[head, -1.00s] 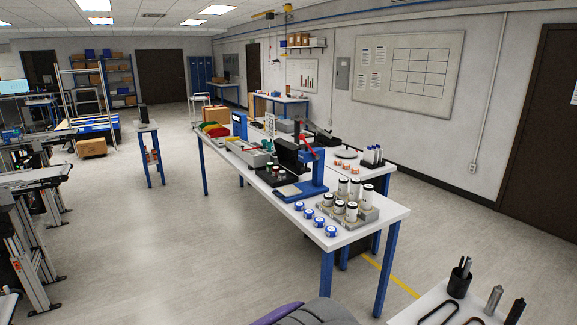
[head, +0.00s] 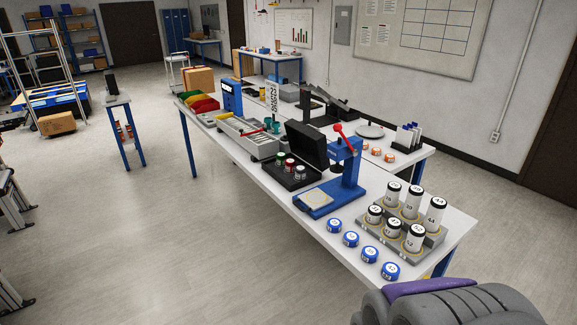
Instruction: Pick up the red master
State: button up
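A small cylinder with a red band (head: 290,165), which seems to be the red master, stands in an open black case (head: 305,143) on the long white workbench (head: 262,197). It stands between a green-topped cylinder (head: 281,159) and a light-coloured one (head: 300,172). The case lies just left of a blue press with a red lever (head: 344,180). A grey and purple rounded body part, likely mine, shows at the bottom right. The fingertips of my gripper do not show, and nothing touches the cylinders.
Several blue-ringed round pieces (head: 351,239) line the bench's front edge. Several numbered white cylinders with black caps (head: 415,236) stand in a grey holder at the right. A small side table (head: 113,97) stands left of the bench. The floor (head: 130,245) left of the bench is clear.

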aim_at(290, 163)
jog(key=i+j, duration=0.1)
jog(key=i, duration=0.5)
jog(key=i+j+z, duration=0.1)
jog(key=i, duration=0.5)
jog(key=i+j, duration=0.15)
jog(key=i, duration=0.45)
jog(key=i+j+z, duration=0.1)
jog(key=i, duration=0.5)
